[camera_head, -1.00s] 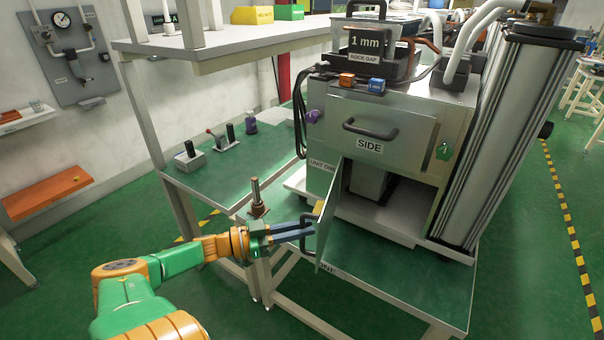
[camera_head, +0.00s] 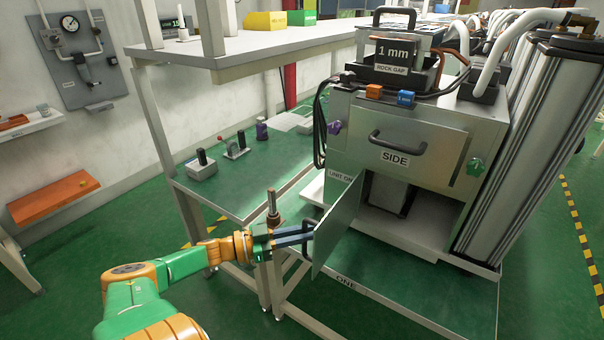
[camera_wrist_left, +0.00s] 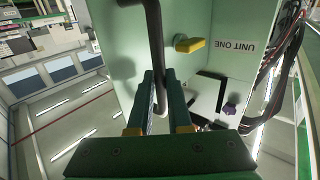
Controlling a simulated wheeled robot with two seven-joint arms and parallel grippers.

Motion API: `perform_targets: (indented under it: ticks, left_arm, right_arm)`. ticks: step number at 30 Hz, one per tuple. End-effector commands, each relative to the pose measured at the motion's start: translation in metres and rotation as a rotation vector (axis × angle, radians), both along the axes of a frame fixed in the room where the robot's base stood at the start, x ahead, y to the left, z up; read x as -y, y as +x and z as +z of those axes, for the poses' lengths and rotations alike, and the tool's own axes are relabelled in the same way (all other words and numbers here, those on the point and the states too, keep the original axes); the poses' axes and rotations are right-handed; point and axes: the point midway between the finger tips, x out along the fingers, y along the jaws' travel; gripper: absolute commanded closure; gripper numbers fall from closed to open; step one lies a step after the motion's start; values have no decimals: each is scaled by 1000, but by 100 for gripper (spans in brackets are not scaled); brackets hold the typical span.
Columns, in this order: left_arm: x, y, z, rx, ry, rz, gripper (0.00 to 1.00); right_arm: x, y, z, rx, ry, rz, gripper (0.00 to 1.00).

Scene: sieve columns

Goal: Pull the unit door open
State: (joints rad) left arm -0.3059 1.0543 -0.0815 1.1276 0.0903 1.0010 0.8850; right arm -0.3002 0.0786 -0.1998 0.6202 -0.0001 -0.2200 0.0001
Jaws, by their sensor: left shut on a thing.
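The unit door (camera_head: 338,228) is a thin grey panel at the lower left front of the unit. It stands partly open, with the dark opening of the unit visible to its right. My left gripper (camera_head: 309,232) is shut on the dark door handle (camera_wrist_left: 154,30) at the door's outer side. In the left wrist view the gripper fingers (camera_wrist_left: 161,85) lie on both sides of the handle bar. The unit's body (camera_head: 345,115) carries a "SIDE" drawer front with its own handle (camera_head: 398,146). My right gripper is not in view.
A vertical metal post (camera_head: 272,205) stands close to my left gripper at the table edge. A side table (camera_head: 235,178) with small devices lies to the left. The green table top marked "ONE" (camera_head: 400,285) is clear in front of the unit.

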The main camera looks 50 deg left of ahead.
Motion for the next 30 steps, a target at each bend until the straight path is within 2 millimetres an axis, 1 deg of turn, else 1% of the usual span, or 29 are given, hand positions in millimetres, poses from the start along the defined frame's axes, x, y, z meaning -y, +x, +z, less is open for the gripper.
perform_targets:
  ticks: [1, 2, 3, 5, 13, 14, 18, 22, 25, 30]
  left_arm:
    - [-1, 1, 2, 5, -1, 2, 100]
    - [-1, 1, 2, 5, -1, 2, 80]
    - [-1, 1, 2, 5, -1, 1, 69]
    - [0, 1, 2, 5, -1, 1, 53]
    - [-1, -2, 1, 2, 0, 1, 53]
    - [-3, -5, 1, 0, 0, 1, 53]
    - [-17, -30, 0, -4, 1, 2, 53]
    - [-27, -52, -1, -2, 1, 1, 53]
    - [-32, -60, 0, 0, 1, 1, 53]
    - [-32, -61, 1, 3, 0, -1, 53]
  right_arm:
    - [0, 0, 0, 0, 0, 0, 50]
    - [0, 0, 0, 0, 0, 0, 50]
    - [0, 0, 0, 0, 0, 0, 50]
    - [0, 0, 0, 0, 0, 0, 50]
    - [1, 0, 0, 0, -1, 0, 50]
    - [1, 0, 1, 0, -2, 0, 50]
    - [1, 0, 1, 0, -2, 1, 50]
    - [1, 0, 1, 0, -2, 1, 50]
    - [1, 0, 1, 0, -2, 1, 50]
    - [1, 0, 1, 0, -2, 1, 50]
